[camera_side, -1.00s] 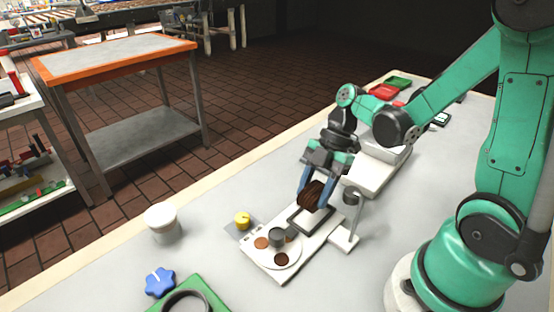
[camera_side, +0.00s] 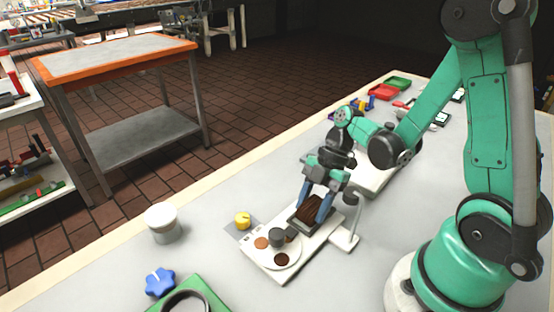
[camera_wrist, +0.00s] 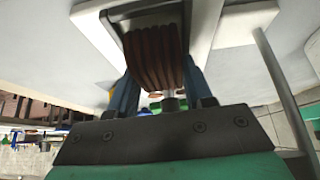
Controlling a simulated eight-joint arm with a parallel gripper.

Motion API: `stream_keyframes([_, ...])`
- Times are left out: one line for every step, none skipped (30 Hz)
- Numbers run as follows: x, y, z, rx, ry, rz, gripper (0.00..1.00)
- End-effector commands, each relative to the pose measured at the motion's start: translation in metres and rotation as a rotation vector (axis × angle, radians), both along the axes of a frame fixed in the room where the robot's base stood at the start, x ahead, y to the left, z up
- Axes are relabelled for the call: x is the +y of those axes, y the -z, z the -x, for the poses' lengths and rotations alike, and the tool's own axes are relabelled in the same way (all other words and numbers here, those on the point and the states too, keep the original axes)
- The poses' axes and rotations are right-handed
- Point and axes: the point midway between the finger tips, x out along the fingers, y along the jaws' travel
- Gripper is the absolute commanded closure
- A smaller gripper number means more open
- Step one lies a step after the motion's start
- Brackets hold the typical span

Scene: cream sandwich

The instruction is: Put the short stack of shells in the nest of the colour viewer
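The short stack of shells (camera_side: 311,207) is dark brown and ridged, lying in or just over the dark-rimmed nest (camera_side: 294,222) of the white colour viewer (camera_side: 287,272). My gripper (camera_side: 314,209) points down with one blue finger on each side of the stack. In the wrist view the stack (camera_wrist: 154,57) sits between the fingers, with the dark nest frame (camera_wrist: 139,12) close around its far end. The fingers appear to touch the stack's sides. Whether the stack rests on the nest floor is hidden.
The viewer's round disc (camera_side: 264,257) carries several coloured spots, and a small post (camera_side: 351,205) stands at its right. A yellow knob (camera_side: 243,220), a white-topped jar (camera_side: 163,222), a blue knob (camera_side: 160,282) and a green block (camera_side: 205,292) stand left. Red and green trays (camera_side: 383,91) are at the back.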

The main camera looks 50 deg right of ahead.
Motion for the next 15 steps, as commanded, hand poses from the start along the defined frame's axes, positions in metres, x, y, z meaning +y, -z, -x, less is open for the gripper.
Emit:
stream_keyframes([0.0,0.0,0.0,-0.001,-0.001,0.005,0.24])
stream_keyframes([0.0,-0.001,0.0,-0.001,-0.001,0.005,0.24])
stream_keyframes([0.0,-0.003,0.0,-0.001,0.0,0.004,0.24])
stream_keyframes([-0.002,-0.006,0.0,-0.001,0.001,0.004,0.24])
stream_keyframes([-0.003,-0.008,0.0,-0.001,0.001,0.004,0.24])
stream_keyframes([-0.006,-0.012,0.0,-0.001,0.001,0.004,0.24])
stream_keyframes([-0.008,-0.016,0.0,0.0,0.001,0.004,0.24])
stream_keyframes([-0.01,-0.02,0.0,0.0,0.002,0.004,0.24])
stream_keyframes([-0.013,-0.026,0.0,0.0,0.002,0.004,0.24])
stream_keyframes([-0.016,-0.03,0.0,0.0,0.002,0.004,0.24])
stream_keyframes([-0.018,-0.035,0.0,-0.001,0.003,0.004,0.24])
stream_keyframes([-0.022,-0.04,0.0,0.001,0.003,0.004,0.24])
stream_keyframes([-0.025,-0.045,0.0,0.0,0.002,0.004,0.24])
stream_keyframes([-0.027,-0.05,0.0,0.0,0.002,0.003,0.24])
stream_keyframes([-0.03,-0.056,0.001,0.001,0.003,0.003,0.24])
